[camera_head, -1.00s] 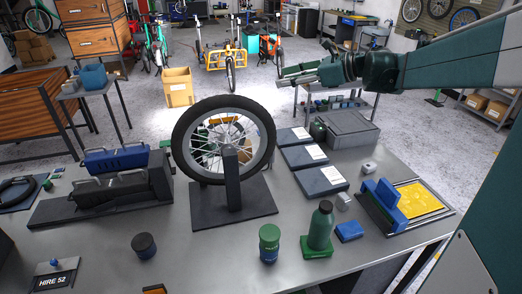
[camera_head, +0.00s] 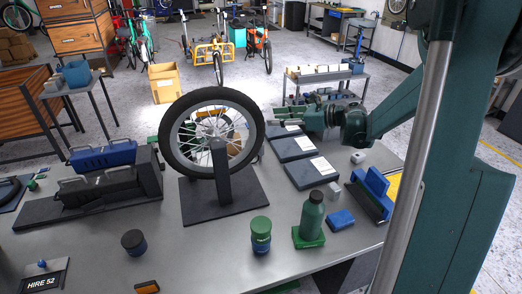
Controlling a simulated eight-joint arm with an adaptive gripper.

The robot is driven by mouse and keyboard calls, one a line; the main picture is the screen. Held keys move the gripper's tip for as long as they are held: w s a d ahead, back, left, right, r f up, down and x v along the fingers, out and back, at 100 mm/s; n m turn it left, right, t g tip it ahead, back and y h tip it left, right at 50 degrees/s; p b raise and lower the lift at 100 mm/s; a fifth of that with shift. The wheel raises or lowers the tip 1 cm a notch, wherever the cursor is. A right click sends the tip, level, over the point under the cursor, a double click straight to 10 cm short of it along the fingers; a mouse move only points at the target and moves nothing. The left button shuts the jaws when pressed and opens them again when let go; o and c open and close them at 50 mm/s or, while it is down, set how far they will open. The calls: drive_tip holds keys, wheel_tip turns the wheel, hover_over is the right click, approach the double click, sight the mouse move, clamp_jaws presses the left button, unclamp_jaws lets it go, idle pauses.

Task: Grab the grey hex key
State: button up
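I cannot make out a grey hex key in this view; it may be hidden or too small to tell. My gripper (camera_head: 276,116) is over the back of the grey workbench (camera_head: 285,222), right of the upright wheel and near the farthest flat dark case. Its fingers point left and look apart, with nothing visible between them.
The spoked wheel (camera_head: 165,135) on its stand is close left of my gripper. Dark flat cases (camera_head: 312,172) lie below and right. A green bottle (camera_head: 312,217), green-lidded jar (camera_head: 260,235), blue block (camera_head: 341,219) and blue holder (camera_head: 369,190) stand nearer the front.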

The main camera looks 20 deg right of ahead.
approach(261, 152)
drive_tip(key=w+a+r, duration=0.1)
drive_tip(key=w, duration=0.2)
drive_tip(key=shift+a+r, duration=0.1)
drive_tip(key=shift+x, duration=1.3)
drive_tip(key=shift+f+b+x, duration=0.2)
drive_tip(key=shift+b+x, duration=0.8)
drive_tip(key=shift+x, duration=1.6)
drive_tip(key=c, duration=1)
